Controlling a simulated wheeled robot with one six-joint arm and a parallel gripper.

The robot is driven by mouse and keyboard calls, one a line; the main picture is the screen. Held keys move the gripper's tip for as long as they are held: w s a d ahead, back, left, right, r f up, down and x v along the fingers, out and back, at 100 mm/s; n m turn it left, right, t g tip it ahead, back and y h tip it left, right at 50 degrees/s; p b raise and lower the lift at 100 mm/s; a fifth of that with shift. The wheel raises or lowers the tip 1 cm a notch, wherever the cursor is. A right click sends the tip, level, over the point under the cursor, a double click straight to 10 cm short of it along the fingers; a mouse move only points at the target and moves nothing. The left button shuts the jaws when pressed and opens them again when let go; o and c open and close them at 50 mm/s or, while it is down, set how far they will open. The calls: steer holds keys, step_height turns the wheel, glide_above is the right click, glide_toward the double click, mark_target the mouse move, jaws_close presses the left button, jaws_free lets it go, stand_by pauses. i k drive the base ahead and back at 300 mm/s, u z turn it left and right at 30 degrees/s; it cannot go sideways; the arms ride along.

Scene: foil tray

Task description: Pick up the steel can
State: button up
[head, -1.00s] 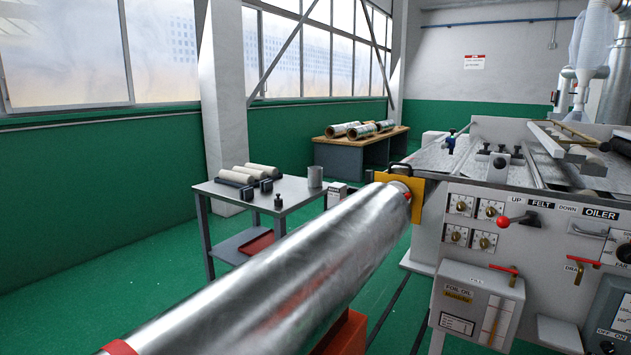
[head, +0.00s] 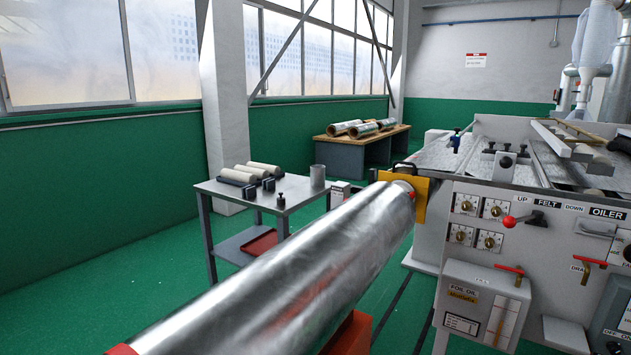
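A plain grey steel can (head: 317,176) stands upright at the back right corner of the grey side table (head: 270,205) in the head view. It is small and far off, beyond the big foil roll. Nothing touches it that I can see. My gripper is not in view, so where it is relative to the can does not show.
A large shiny foil roll (head: 290,270) lies across the foreground, between me and the table. White rollers (head: 262,169) and dark blocks share the tabletop. A machine with a control panel (head: 540,235) fills the right. Green floor (head: 160,290) is clear at left.

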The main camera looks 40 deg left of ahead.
mark_target(317, 171)
steer(key=z, duration=0.05)
steer(key=k, duration=2.6)
steer(key=u, duration=2.65)
steer(key=i, duration=3.9)
steer(key=z, duration=2.35)
